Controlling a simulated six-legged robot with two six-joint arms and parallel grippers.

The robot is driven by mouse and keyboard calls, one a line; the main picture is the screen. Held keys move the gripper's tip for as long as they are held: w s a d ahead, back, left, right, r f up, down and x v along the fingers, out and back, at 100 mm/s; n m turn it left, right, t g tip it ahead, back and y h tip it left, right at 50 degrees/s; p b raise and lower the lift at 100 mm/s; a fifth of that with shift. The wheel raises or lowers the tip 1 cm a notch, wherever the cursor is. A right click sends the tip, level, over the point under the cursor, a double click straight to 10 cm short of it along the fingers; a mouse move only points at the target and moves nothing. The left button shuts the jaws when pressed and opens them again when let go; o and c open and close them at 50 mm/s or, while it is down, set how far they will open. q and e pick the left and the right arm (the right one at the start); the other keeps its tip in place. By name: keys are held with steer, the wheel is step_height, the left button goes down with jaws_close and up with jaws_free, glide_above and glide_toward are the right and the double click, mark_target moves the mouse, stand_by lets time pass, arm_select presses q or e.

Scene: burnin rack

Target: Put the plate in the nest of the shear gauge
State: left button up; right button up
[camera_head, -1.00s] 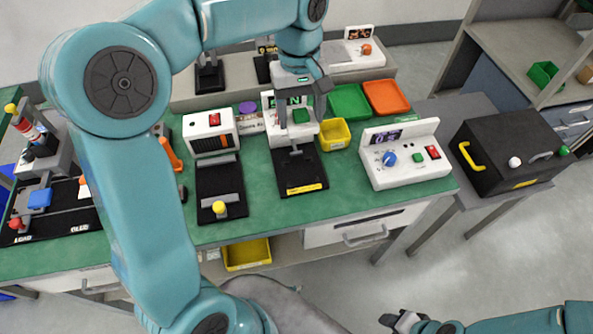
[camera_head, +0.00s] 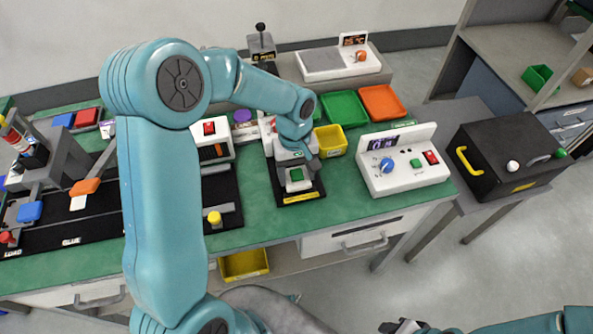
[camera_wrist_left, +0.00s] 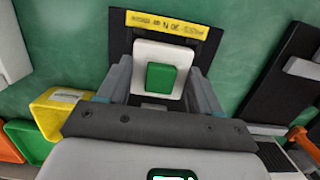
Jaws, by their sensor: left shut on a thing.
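My left gripper (camera_wrist_left: 160,84) is shut on a white square plate (camera_wrist_left: 141,54) with a green block on it. In the head view, the plate (camera_head: 299,186) is low over the black base of the shear gauge (camera_head: 314,195), the one with a yellow label along its front edge. The gripper (camera_head: 297,164) and forearm hide much of the gauge's white body and its nest. I cannot tell whether the plate touches the nest. My right gripper (camera_head: 402,327) shows only partly at the bottom edge, away from the bench.
A yellow bin (camera_head: 331,141), a green tray (camera_head: 344,109) and an orange tray (camera_head: 385,102) stand behind to the right. A white control box (camera_head: 400,174) stands right of the gauge. A black press base (camera_head: 228,213) with a yellow knob lies to the left.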

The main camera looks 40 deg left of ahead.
arm_select(q)
steer(key=shift+r, duration=0.1)
steer(key=shift+s, duration=0.1)
steer(key=o, duration=1)
steer(key=shift+f, duration=0.2)
steer(key=shift+o, duration=0.2)
steer(key=shift+r, duration=0.1)
steer(key=shift+r, duration=0.3)
step_height(320, 180, up, 12)
steer(key=w+a, duration=0.1)
steer(key=shift+f+p, duration=0.25)
steer(key=shift+p, duration=0.05)
steer(key=shift+s, duration=0.1)
